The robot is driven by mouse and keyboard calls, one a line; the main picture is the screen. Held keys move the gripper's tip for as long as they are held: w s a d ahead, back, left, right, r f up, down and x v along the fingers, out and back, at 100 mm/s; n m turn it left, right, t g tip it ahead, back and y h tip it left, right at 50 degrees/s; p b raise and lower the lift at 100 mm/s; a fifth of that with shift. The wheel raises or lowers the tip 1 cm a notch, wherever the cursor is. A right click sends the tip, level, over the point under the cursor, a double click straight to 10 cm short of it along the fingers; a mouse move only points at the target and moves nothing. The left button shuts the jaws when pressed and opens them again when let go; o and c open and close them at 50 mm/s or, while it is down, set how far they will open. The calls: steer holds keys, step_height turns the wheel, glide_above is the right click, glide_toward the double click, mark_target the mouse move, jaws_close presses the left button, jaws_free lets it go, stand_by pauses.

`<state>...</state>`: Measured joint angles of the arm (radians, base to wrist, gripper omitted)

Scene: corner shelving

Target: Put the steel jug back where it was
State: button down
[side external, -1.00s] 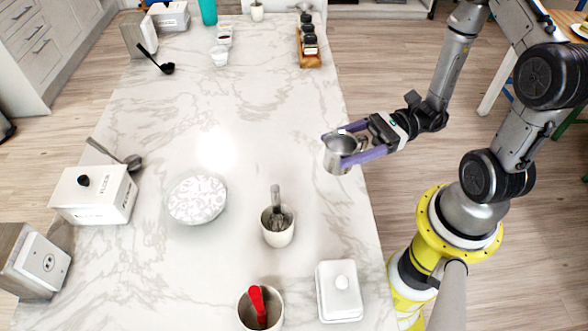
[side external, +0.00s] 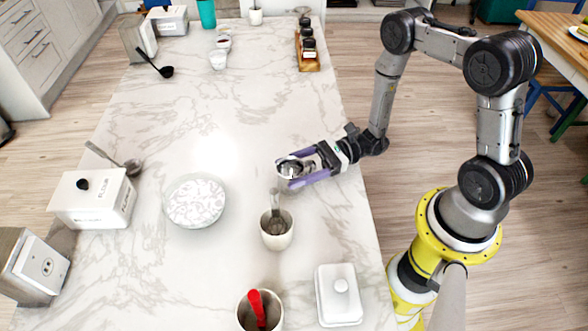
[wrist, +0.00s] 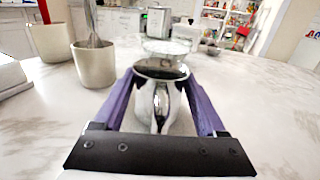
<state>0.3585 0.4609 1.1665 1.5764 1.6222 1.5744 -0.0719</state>
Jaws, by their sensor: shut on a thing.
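The steel jug (side external: 288,166) is a small shiny metal pitcher over the middle of the marble counter, above and to the right of the cup with a whisk in the side external view. My gripper (side external: 297,174) is shut on it, with its purple fingers along both sides of the body. In the wrist view the jug (wrist: 160,95) sits upright between the fingers of my gripper (wrist: 160,88), its dark open mouth showing. I cannot tell whether its base touches the counter.
A cream cup with a whisk (side external: 277,232) stands close by. A patterned bowl (side external: 194,202) is to the left. A cup with a red utensil (side external: 260,312) and a white lidded dish (side external: 339,295) are in front. A spice rack (side external: 308,52) stands far back. Mid-counter is clear.

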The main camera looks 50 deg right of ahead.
steer(key=shift+f, duration=0.15)
jaws_free()
steer(key=shift+f, duration=0.1)
